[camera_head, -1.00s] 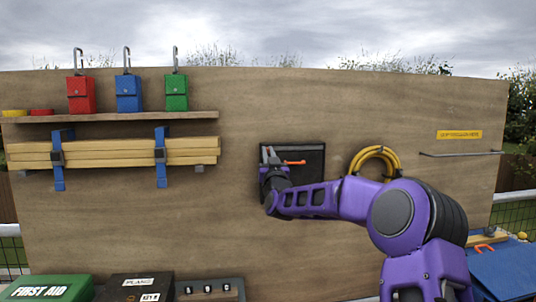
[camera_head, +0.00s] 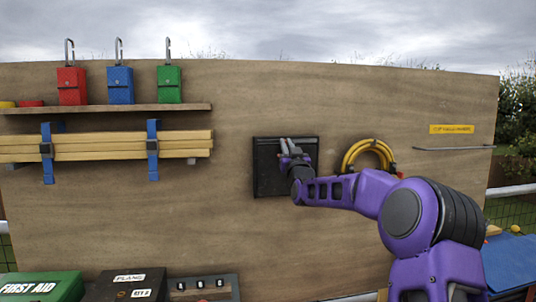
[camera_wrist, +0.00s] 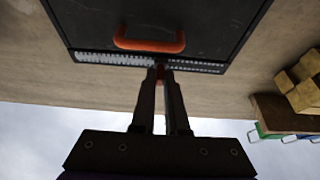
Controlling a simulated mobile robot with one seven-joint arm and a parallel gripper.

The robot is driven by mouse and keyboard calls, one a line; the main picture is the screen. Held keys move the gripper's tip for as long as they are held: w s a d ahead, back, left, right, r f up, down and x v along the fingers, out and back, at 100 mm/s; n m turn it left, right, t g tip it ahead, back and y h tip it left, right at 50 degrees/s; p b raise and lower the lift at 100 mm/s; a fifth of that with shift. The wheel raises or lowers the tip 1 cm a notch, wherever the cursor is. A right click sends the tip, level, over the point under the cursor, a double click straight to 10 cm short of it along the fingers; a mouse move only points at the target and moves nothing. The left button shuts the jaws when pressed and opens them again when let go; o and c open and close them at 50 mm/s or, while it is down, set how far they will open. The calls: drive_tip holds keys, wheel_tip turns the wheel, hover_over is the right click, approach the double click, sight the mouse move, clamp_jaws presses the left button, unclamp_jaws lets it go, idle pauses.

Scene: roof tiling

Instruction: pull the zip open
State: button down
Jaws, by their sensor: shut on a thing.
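A square black pouch (camera_head: 266,175) is fixed to the wooden board. Its zip (camera_wrist: 107,58) runs along the top edge in the head view; the wrist view shows the pouch inverted. My gripper (camera_wrist: 161,72) is shut on the small orange zip pull (camera_wrist: 160,77), which is mostly hidden between the fingers. To the left of the pull in the wrist view the zip shows pale, close teeth; to the right it shows dark, with a split. An orange handle (camera_wrist: 148,45) sits on the pouch front. In the head view my gripper (camera_head: 285,147) is near the middle of the top edge.
A yellow hose coil (camera_head: 352,156) hangs right of the pouch, beside my arm. Strapped timber (camera_head: 100,147) and a shelf (camera_head: 100,109) with red, blue and green pouches are at left. Boxes (camera_head: 125,285) stand below. Bare board surrounds the pouch.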

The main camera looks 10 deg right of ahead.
drive_tip(key=d, duration=1)
drive_tip(key=shift+d, duration=0.25)
drive_tip(key=c, duration=0.9)
unclamp_jaws()
drive_tip(key=b+v, duration=0.2)
drive_tip(key=v, duration=1.5)
drive_tip(key=shift+s+f+b, duration=0.15)
drive_tip(key=shift+b, duration=0.15)
drive_tip(key=shift+a, duration=0.1)
